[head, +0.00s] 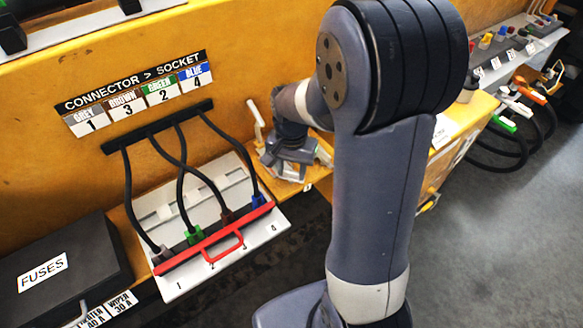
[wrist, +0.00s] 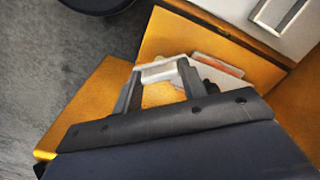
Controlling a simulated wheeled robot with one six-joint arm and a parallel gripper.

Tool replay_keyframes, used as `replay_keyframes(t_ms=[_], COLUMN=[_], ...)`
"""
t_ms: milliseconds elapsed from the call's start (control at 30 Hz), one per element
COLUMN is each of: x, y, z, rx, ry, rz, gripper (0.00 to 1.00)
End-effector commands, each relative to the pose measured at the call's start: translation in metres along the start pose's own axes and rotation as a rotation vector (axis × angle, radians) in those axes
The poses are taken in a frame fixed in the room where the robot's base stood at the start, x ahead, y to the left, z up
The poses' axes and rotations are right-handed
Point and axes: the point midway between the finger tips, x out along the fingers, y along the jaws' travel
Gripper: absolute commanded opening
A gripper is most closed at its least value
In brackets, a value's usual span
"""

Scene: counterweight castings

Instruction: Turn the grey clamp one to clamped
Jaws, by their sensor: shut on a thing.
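My gripper (head: 290,172) is low over the yellow ledge, just right of the socket board. In the wrist view my gripper (wrist: 160,82) has its two fingers on a pale grey-white piece (wrist: 160,70). I cannot tell for sure whether this piece is the grey clamp, as no label on it shows. In the head view a pale upright lever (head: 255,118) stands left of my gripper, and my wrist hides most of what is beneath. A grey connector (head: 161,254) sits at socket 1 of the white socket board (head: 185,283).
A red bar (head: 222,240) with a handle lies across the board's connectors. A black FUSES box (head: 60,270) stands at left. A connector chart (head: 140,92) is on the yellow wall. Coloured switches (head: 500,38) and cables are at right. Grey floor lies beyond the ledge.

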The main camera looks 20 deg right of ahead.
Motion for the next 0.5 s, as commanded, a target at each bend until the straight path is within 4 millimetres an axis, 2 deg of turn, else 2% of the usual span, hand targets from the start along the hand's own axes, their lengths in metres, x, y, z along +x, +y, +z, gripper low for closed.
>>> replay_keyframes(t_ms=[500], x=[-0.0004], y=[-0.0002], z=[-0.0003], rx=[0.445], ry=[0.001], rz=[-0.001], gripper=[0.17])
